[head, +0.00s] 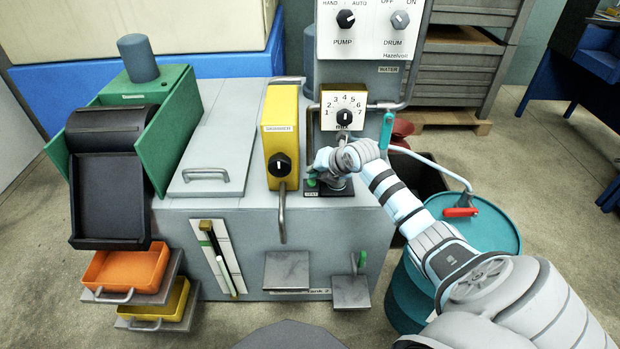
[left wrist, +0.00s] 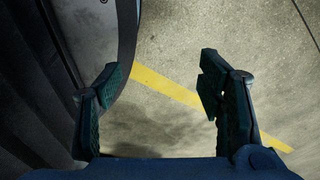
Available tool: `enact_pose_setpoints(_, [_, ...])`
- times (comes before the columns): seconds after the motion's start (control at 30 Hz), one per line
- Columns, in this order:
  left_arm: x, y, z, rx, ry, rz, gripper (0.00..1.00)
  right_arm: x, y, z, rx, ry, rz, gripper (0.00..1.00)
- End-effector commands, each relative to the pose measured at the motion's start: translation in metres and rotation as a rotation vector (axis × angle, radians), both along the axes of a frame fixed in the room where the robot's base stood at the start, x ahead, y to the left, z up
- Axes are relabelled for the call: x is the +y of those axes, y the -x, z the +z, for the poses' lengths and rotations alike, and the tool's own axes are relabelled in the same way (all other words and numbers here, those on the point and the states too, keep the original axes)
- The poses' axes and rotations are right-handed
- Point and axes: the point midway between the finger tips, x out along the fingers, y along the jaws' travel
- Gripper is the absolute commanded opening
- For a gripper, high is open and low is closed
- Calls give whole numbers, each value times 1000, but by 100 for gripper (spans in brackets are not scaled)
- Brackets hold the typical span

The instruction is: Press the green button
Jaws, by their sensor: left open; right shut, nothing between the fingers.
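The green button (head: 311,182) is a small green knob above a white label on the front top edge of the grey machine (head: 350,220), right of the yellow box. My right gripper (head: 332,184) is shut and empty, pointing down just to the right of the button. Its wrist partly covers this spot, and I cannot tell if the fingers touch the button. My left gripper (left wrist: 161,88) shows only in the left wrist view. It is open and empty above the concrete floor.
A yellow box with a black knob (head: 281,135) stands left of the button. Behind it are a numbered dial (head: 343,112) and a control panel (head: 370,35). A teal drum (head: 490,230) with a red-handled valve (head: 460,211) stands at right. A yellow floor line (left wrist: 165,86) crosses below my left gripper.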

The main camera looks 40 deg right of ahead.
Motion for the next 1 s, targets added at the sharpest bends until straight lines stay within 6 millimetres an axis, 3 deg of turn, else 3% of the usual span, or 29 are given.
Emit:
enact_pose_setpoints(0.1, [1, 0, 8, 0, -2, -1, 62, 0, 0, 8, 0, 0, 0, 0])
enact_pose_setpoints(0.47, [14, 0, 10, 0, -19, -6, 62, 0, 0, 9, -1, 1, -1, 0])
enact_pose_setpoints(1.0, [3, 0, 59, 0, -3, -1, 62, 0, 0, 59, -1, 0, 0, 0])
